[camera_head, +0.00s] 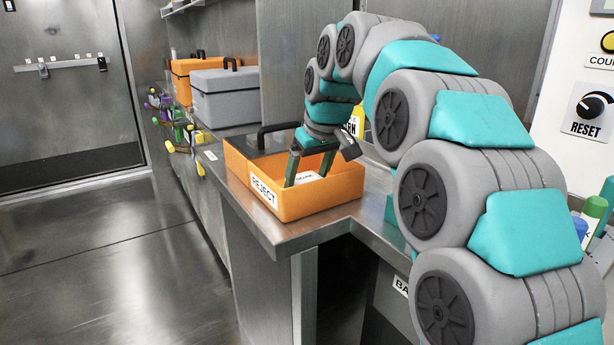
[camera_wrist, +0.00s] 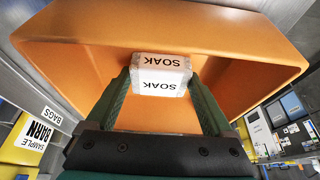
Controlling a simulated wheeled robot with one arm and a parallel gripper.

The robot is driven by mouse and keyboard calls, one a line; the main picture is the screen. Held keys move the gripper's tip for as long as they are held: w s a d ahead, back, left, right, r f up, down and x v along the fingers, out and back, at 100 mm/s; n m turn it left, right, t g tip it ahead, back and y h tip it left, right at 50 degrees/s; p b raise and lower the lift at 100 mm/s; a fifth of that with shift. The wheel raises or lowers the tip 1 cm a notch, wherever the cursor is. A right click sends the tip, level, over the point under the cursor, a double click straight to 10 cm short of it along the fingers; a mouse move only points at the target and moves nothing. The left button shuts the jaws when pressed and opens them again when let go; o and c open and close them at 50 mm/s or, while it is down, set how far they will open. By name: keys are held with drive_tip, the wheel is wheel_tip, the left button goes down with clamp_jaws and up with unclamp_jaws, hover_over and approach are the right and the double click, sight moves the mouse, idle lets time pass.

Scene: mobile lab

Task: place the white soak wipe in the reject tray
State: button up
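The white soak wipe (camera_wrist: 160,84) is a small white block printed SOAK in the wrist view. It also shows in the head view (camera_head: 307,177), low inside the orange reject tray (camera_head: 318,202). The tray has a white REJECT label and stands on the metal counter. My gripper (camera_head: 308,178) points down into the tray. Its two green fingers lie against both ends of the wipe, with no clear gap in the wrist view (camera_wrist: 160,88). Whether the wipe's underside touches the tray floor is hard to tell.
A grey case (camera_head: 224,97) and an orange case (camera_head: 195,73) stand further back on the counter (camera_head: 300,232). A yellow bottle (camera_head: 355,122) stands behind my gripper. Open floor (camera_head: 110,270) lies to the left.

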drive_tip(key=shift+o, duration=1)
drive_tip(key=shift+r, duration=0.2)
drive_tip(key=v, duration=1.2)
drive_tip(key=shift+p, duration=0.35)
